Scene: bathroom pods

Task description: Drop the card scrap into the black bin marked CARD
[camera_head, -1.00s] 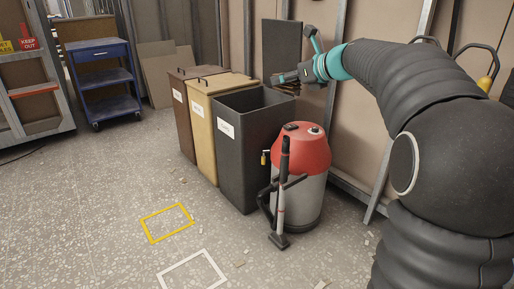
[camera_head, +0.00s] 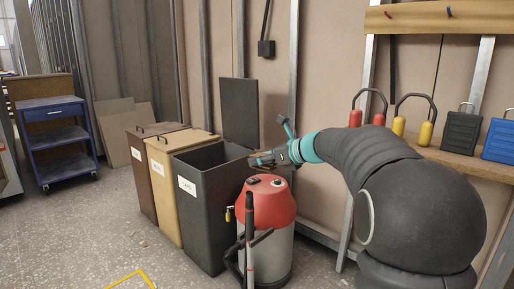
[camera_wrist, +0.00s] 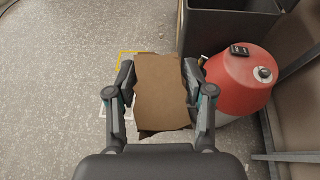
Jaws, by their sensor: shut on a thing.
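My gripper (camera_head: 262,160) is shut on the card scrap (camera_wrist: 162,92), a flat brown piece with uneven edges held between the two fingers in the wrist view. In the head view the scrap is hard to make out. The black bin (camera_head: 203,215) has a white label reading CARD, and its lid stands open at the back. In the head view my gripper appears just right of the bin's opening. In the wrist view the bin (camera_wrist: 198,38) is above and right of the scrap, which shows over floor, not over the opening.
A red-topped vacuum (camera_head: 268,215) stands right in front of the bin; it also shows beside my right finger in the wrist view (camera_wrist: 242,82). A tan bin (camera_head: 170,195) and a brown bin (camera_head: 141,180) stand left. The wall is close behind. Floor at left is clear.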

